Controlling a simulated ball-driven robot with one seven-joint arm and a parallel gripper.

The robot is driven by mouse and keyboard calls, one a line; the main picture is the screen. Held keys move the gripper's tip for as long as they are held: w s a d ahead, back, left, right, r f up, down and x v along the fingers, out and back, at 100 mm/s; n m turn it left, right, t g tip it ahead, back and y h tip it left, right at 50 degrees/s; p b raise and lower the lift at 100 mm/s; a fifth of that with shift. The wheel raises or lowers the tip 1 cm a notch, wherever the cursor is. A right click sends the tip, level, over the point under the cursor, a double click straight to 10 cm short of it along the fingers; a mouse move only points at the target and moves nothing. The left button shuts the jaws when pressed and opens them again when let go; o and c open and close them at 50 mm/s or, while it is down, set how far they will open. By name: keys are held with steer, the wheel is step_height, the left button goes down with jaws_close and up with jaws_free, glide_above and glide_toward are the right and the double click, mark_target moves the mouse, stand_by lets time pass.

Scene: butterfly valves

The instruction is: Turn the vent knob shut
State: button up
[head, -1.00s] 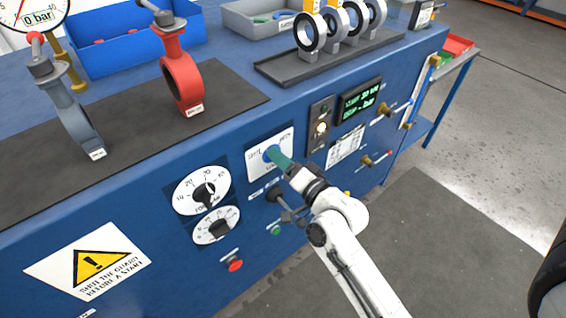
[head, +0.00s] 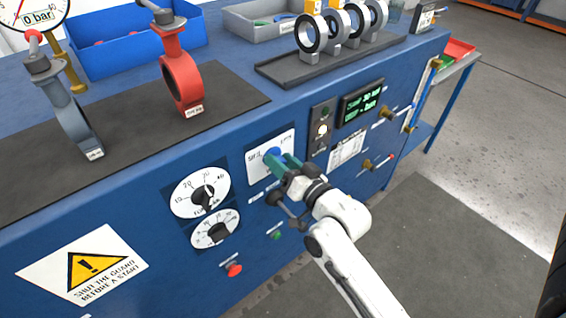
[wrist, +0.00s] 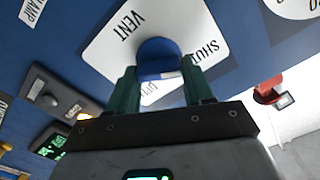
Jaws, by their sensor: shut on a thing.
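The vent knob (head: 273,152) is a blue knob on a white label plate (head: 257,166) on the front of the blue bench. In the wrist view the knob (wrist: 158,56) stands between the two green fingers of my gripper (wrist: 160,78). The fingers are shut on its sides. The plate (wrist: 110,50) reads "VENT" and "SHUT" there; other lettering is partly covered by the knob and fingers. In the head view my gripper (head: 281,162) reaches the knob from the lower right and hides part of the plate.
Two black-and-white dials (head: 201,193) sit left of the plate, with a red button (head: 235,270) and a green button (head: 277,235) below. A display (head: 361,104) and brass valves (head: 368,165) are to the right. Valve bodies (head: 181,80) stand on the bench top.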

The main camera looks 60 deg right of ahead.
steer(key=o, duration=1)
steer(key=shift+w, duration=0.1)
steer(key=shift+o, duration=0.2)
steer(key=b+v, duration=0.2)
steer(key=v, duration=0.9)
steer(key=shift+w, duration=0.1)
